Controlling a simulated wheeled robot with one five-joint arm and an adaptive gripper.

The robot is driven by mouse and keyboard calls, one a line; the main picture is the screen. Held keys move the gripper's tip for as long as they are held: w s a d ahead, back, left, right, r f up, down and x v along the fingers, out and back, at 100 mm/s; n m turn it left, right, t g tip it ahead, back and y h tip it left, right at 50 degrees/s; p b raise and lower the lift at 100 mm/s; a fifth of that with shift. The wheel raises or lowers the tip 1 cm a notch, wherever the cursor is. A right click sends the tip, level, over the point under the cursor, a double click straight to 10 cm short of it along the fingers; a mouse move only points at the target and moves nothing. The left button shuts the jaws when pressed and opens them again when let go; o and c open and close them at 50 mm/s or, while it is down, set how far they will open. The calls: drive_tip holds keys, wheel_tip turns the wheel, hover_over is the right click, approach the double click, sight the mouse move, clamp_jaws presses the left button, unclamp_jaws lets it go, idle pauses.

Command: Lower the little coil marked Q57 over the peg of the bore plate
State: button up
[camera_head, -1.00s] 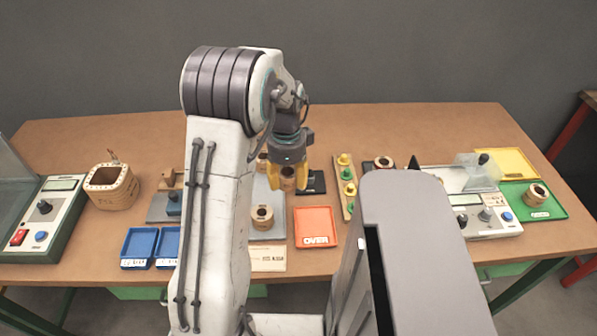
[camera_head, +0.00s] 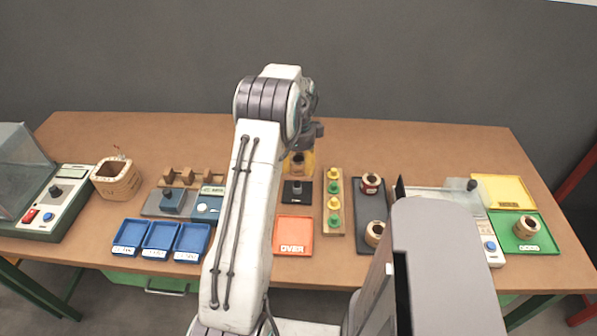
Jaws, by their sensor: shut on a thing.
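My gripper (camera_head: 300,168), with yellow fingers, is shut on a little tan coil (camera_head: 297,160). The coil's dark bore faces up, and no marking can be read on it. I take the small black plate (camera_head: 290,198) with a grey peg (camera_head: 297,187) to be the bore plate. The plate lies on the table just in front of the gripper, below the coil in the picture. The coil looks above or behind the peg; its height and exact alignment cannot be told. My arm covers the area left of the plate.
An orange tray (camera_head: 293,247) lies in front of the plate. A wooden rack (camera_head: 334,225) with green and yellow pieces stands to the right. Beyond it a dark tray (camera_head: 372,208) holds two coils. Blue trays (camera_head: 161,236) lie left of my arm.

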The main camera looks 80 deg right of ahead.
sight(297, 181)
drive_tip(key=shift+w+f, duration=0.1)
drive_tip(key=shift+w, duration=0.15)
drive_tip(key=shift+s+f+b, duration=0.1)
drive_tip(key=shift+f+b, duration=1.5)
drive_tip(key=shift+f, duration=0.5)
drive_tip(key=shift+f, duration=0.25)
drive_tip(key=shift+f+b, duration=1.15)
drive_tip(key=shift+f, duration=0.3)
drive_tip(key=shift+f, duration=0.4)
drive_tip(key=o, duration=1.7)
drive_tip(key=shift+r, duration=0.1)
drive_tip(key=shift+r+p, duration=2.9)
drive_tip(key=shift+r, duration=1.45)
